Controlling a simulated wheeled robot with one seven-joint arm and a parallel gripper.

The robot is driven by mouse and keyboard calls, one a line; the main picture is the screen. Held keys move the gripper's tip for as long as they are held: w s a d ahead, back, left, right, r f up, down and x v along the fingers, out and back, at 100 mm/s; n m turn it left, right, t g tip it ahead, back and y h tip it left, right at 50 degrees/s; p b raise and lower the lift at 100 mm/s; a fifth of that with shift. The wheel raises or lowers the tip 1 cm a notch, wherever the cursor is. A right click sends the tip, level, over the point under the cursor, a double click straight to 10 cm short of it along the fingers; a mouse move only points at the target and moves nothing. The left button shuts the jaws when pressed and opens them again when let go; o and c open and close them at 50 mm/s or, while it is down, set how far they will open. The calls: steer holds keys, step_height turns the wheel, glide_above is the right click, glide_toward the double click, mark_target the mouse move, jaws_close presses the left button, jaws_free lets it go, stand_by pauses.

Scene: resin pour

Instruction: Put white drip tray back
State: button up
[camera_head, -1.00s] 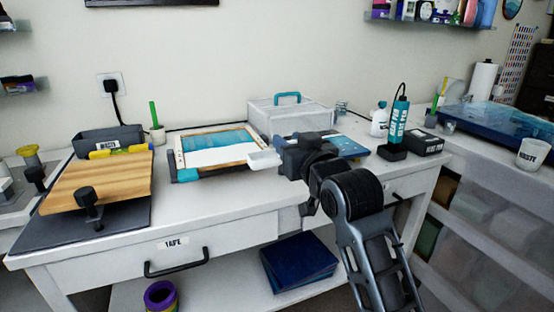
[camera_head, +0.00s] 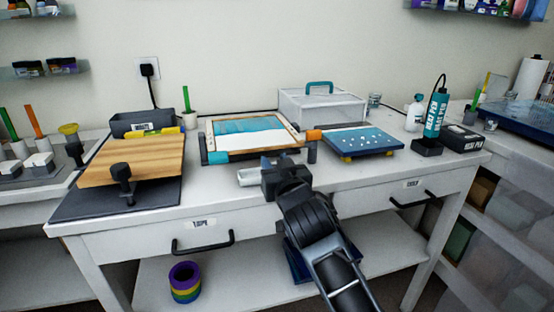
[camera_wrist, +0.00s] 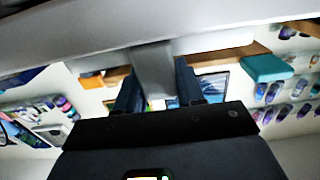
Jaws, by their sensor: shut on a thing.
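My gripper (camera_head: 268,178) is shut on the white drip tray (camera_head: 249,177), whose pale end sticks out to the left of the jaws in the head view. The tray is near the front edge of the white table, in front of the wooden frame (camera_head: 298,134) with a blue and white panel. I cannot tell whether it touches the tabletop. In the wrist view a grey-white piece (camera_wrist: 153,72) shows between the two dark fingers. The gripper hides part of the tray.
A blue dotted panel (camera_head: 362,139) on yellow feet stands right of the frame. Behind it is a clear box (camera_head: 322,107) with a teal handle. A wooden board (camera_head: 130,160) with a dark clamp lies left. Teal bottle (camera_head: 435,115) stands right. The front tabletop between is mostly clear.

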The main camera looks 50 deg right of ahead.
steer(key=shift+f, duration=0.2)
steer(key=o, duration=1.1)
steer(key=shift+b+v, duration=0.8)
steer(key=shift+v, duration=3.1)
